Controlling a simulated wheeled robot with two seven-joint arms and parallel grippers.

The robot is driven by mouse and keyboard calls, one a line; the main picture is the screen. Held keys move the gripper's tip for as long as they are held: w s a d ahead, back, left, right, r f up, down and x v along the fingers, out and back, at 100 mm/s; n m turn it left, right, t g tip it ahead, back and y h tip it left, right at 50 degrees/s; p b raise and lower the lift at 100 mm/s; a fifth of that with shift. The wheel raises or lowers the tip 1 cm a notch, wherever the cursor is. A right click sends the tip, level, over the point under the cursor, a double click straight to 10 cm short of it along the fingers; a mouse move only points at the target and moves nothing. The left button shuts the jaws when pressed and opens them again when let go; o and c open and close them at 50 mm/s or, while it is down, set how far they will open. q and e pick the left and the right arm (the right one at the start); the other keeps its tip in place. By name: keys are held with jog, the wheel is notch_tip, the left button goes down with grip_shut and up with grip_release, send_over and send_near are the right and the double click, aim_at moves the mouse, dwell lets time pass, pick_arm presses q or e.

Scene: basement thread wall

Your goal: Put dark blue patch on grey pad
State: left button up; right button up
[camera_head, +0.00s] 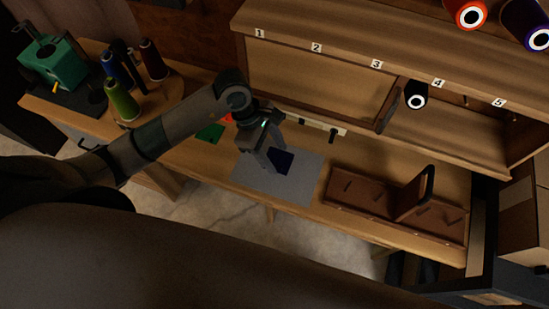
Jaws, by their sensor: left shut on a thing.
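The dark blue patch (282,161) is a small flat square over the right middle part of the grey pad (250,179). I cannot tell whether it touches the pad. The pad lies flat near the front edge of the wooden table. My left gripper (277,169) points down over the pad and is shut on the dark blue patch at the patch's left side. The gripper's fingers hide part of the patch and pad. My right gripper is not in view.
A green patch (210,132) and a red-orange thing (227,117) lie behind my left arm. A brown pegged tray (352,192) stands right of the pad. A numbered shelf (340,55) rises behind. Thread spools (122,99) and a green machine (53,62) stand at left.

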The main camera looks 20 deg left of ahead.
aim_at(273, 159)
pick_arm(q)
jog(key=shift+f+p, duration=0.85)
jog(key=shift+f, duration=1.15)
jog(key=shift+f, duration=0.15)
jog(key=o, duration=1)
